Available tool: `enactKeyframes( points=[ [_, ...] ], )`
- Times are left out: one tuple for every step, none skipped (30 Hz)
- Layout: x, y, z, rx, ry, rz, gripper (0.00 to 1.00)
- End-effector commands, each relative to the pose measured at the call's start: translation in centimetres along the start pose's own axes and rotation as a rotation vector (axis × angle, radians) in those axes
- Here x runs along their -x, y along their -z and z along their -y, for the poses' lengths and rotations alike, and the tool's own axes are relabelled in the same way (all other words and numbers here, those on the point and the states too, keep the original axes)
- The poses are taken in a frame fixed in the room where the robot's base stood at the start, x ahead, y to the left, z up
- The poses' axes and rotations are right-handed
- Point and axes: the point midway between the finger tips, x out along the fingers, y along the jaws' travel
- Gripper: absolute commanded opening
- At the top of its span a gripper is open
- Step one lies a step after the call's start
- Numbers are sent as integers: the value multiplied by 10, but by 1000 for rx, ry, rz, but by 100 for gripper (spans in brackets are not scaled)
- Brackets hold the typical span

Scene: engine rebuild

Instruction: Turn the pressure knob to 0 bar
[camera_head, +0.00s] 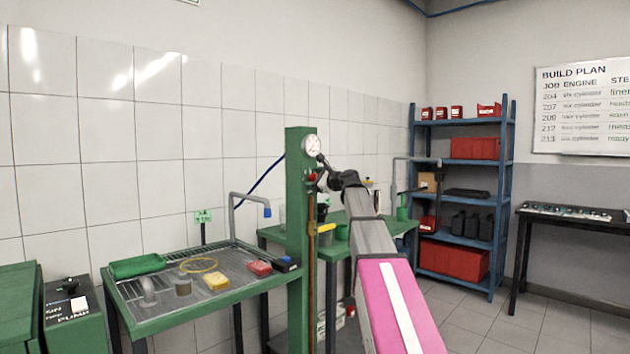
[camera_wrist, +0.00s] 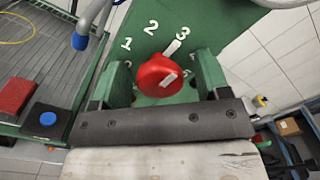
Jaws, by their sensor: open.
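The red round knob (camera_wrist: 158,75) sits on a green panel (camera_wrist: 205,25) with white numerals 1, 2 and 3 above it in the wrist view. A white bar at the knob's upper edge points toward the 3; no 0 is visible. My gripper (camera_wrist: 160,80) is open, with one finger on each side of the knob. I cannot tell whether the fingers touch it. In the head view my gripper (camera_head: 322,181) is at the green column (camera_head: 299,240), below a round white gauge (camera_head: 311,146). The knob is a small red spot (camera_head: 312,177) there, partly hidden. The gauge reading is too small to tell.
A green-framed drain table (camera_head: 190,318) with a green tray (camera_head: 137,266) and small parts stands left of the column. A bent grey pipe (camera_head: 231,208) rises behind it. A blue shelf with red bins (camera_head: 455,258) stands back right. Floor at right is clear.

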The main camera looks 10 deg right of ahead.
Motion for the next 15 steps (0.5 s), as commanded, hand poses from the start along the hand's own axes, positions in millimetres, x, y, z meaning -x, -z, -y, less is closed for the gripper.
enactKeyframes(
  points=[
    [0,0,0,0,0,0,69],
    [0,0,0,0,0,0,69],
    [0,0,0,0,0,0,69],
    [0,0,0,0,0,0,69],
    [0,0,0,0,0,0,69],
    [0,0,0,0,0,0,63],
    [0,0,0,0,0,0,53],
    [0,0,0,0,0,0,43],
    [0,0,0,0,0,0,30],
    [0,0,0,0,0,0,20],
    [0,0,0,0,0,0,20],
    [0,0,0,0,0,0,20],
    [0,0,0,0,0,0,20],
    [0,0,0,0,-1,0,20],
    [0,0,0,1,-1,0,20]
  ],
)
